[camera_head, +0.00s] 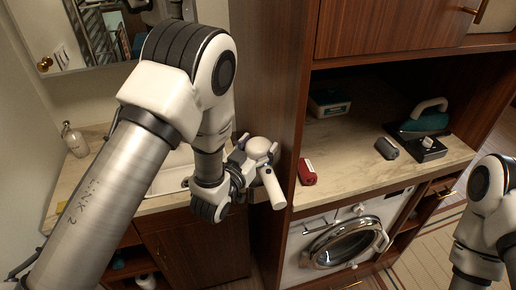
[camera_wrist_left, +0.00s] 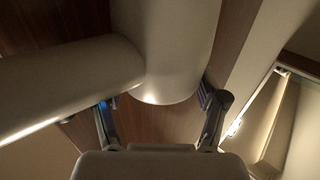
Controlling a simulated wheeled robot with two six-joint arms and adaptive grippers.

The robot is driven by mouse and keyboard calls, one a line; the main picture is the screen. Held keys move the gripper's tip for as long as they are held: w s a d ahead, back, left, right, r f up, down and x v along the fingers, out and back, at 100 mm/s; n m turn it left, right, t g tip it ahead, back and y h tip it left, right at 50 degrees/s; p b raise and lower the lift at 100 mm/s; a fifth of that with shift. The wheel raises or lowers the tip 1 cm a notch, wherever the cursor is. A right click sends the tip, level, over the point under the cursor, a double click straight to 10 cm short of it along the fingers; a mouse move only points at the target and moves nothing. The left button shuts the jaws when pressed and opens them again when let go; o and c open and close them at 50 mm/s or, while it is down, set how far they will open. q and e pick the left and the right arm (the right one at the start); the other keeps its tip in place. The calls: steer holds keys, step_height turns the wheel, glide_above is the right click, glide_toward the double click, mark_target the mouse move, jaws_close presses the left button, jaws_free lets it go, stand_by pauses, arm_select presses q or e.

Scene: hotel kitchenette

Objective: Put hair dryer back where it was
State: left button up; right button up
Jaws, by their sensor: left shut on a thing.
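The white hair dryer (camera_head: 262,150) is beside the tall dark wooden side panel, with its handle (camera_head: 273,186) slanting down to the right. My left gripper (camera_head: 240,168) is shut on its body from the left. In the left wrist view the dryer (camera_wrist_left: 180,45) fills the top and middle, with the fingers of my left gripper (camera_wrist_left: 160,100) on either side of its rounded end. A small grey piece (camera_head: 257,194) shows behind the handle; whether it is a holder, and whether the dryer touches it, I cannot tell. My right gripper is out of the picture.
The wooden side panel (camera_head: 270,70) stands between the sink counter (camera_head: 75,172) and the cabinet counter (camera_head: 345,150). That counter carries a red item (camera_head: 306,172), a dark grey item (camera_head: 386,148) and an iron (camera_head: 428,120). A washing machine (camera_head: 345,245) is below.

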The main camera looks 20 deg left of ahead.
arm_select(q)
steer(key=o, duration=1.4)
steer(key=shift+f, duration=0.1)
steer(key=o, duration=0.4)
steer(key=shift+a, duration=0.1)
